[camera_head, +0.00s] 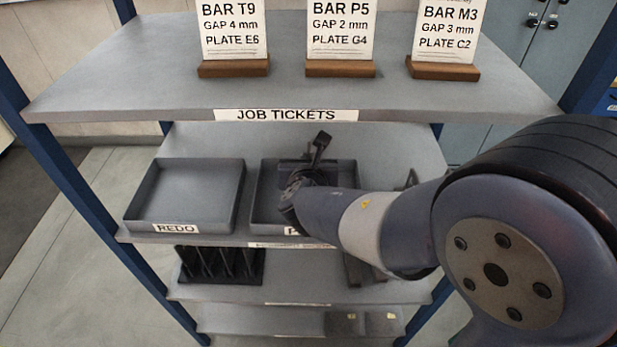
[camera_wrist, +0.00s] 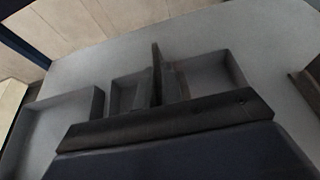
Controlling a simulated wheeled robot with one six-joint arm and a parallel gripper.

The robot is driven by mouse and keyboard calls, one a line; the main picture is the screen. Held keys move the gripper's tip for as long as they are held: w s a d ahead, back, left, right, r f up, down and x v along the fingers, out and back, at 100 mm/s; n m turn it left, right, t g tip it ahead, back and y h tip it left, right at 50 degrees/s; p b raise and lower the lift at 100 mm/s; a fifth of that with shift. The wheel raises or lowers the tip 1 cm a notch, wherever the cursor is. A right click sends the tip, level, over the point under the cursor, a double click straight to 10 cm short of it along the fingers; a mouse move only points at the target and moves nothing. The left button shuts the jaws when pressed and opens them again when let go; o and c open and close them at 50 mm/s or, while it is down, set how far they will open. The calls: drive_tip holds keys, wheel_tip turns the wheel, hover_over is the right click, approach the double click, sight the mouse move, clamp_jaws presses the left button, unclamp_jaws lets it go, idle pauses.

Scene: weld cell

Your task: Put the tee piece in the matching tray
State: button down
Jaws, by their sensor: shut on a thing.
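My gripper (camera_wrist: 164,78) is shut on a thin dark piece, which I take to be the tee piece. Dark fingers and piece run together in the wrist view, so its outline is not clear. In the head view my gripper (camera_head: 308,165) is over the right tray (camera_head: 262,190) on the middle shelf, and my arm covers much of that tray. Its label is mostly hidden, with only a first letter like "P" showing. The left tray (camera_head: 190,190) is labelled REDO and is empty. I cannot tell whether the piece touches the tray floor.
Job tickets in wooden holders (camera_head: 340,68) stand on the upper shelf (camera_head: 160,75), above and in front of the trays. Blue posts (camera_head: 85,200) frame the rack. A dark slotted rack (camera_head: 220,264) sits on the shelf below. Dark parts partly show behind my arm at right.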

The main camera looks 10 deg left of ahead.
drive_tip(key=shift+f+b, duration=0.5)
drive_tip(key=shift+f, duration=2.05)
drive_tip(key=shift+f, duration=0.15)
drive_tip(key=c, duration=2)
unclamp_jaws()
drive_tip(key=shift+f+b, duration=0.15)
drive_tip(key=shift+b, duration=0.15)
drive_tip(key=o, duration=0.4)
drive_tip(key=shift+o, duration=0.2)
drive_tip(key=shift+s+r+p, duration=0.2)
drive_tip(key=shift+r+p, duration=0.15)
drive_tip(key=v, duration=1.1)
drive_tip(key=shift+s+d+p, duration=0.15)
drive_tip(key=shift+s+p, duration=0.2)
